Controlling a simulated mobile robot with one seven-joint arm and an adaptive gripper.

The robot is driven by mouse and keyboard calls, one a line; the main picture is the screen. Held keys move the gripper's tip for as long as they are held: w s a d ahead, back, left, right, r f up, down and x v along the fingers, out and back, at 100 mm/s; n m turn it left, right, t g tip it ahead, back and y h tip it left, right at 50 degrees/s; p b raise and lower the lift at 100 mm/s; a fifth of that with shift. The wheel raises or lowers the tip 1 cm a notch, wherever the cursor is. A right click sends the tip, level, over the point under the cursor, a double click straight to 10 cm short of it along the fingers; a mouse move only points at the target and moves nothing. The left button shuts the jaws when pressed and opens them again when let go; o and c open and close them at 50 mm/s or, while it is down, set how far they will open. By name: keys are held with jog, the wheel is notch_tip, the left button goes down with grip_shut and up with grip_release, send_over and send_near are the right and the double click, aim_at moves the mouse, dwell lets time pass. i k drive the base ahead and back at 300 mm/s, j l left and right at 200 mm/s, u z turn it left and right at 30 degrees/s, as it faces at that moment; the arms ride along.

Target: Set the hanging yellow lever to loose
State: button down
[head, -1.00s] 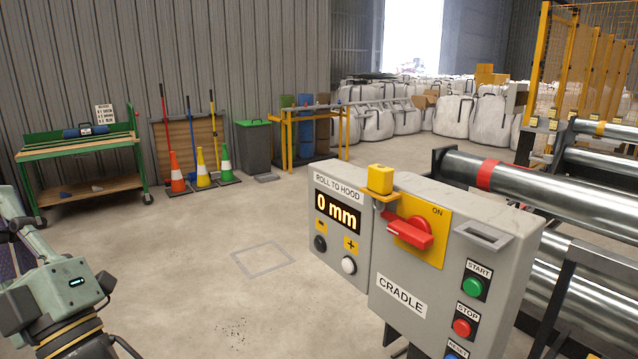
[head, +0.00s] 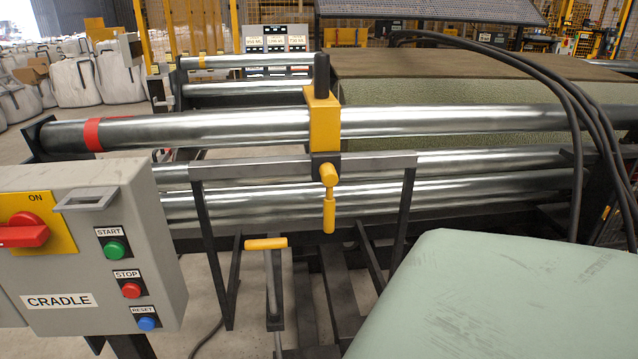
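The hanging yellow lever (head: 329,208) shows in the middle of the head view. It points straight down from a yellow pivot, below a dark joint. Above it a yellow block (head: 324,122) with an upright black handle (head: 321,72) sits around or against a steel roller (head: 220,124). No loose or tight marking can be read near the lever. My gripper is not in view.
The grey cradle control box (head: 90,178) stands at the left, with a red switch and buttons. A dark frame (head: 285,168) surrounds the lever. A second yellow handle (head: 266,243) stands lower left of it. Black cables (head: 575,95) hang at the right.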

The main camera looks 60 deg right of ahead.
aim_at(328, 173)
jog(key=z, duration=1.7)
jog(key=l+z, duration=0.25)
jog(key=l, duration=0.35)
jog(key=i+l+z, duration=0.25)
jog(key=l, duration=0.35)
jog(key=k, duration=0.05)
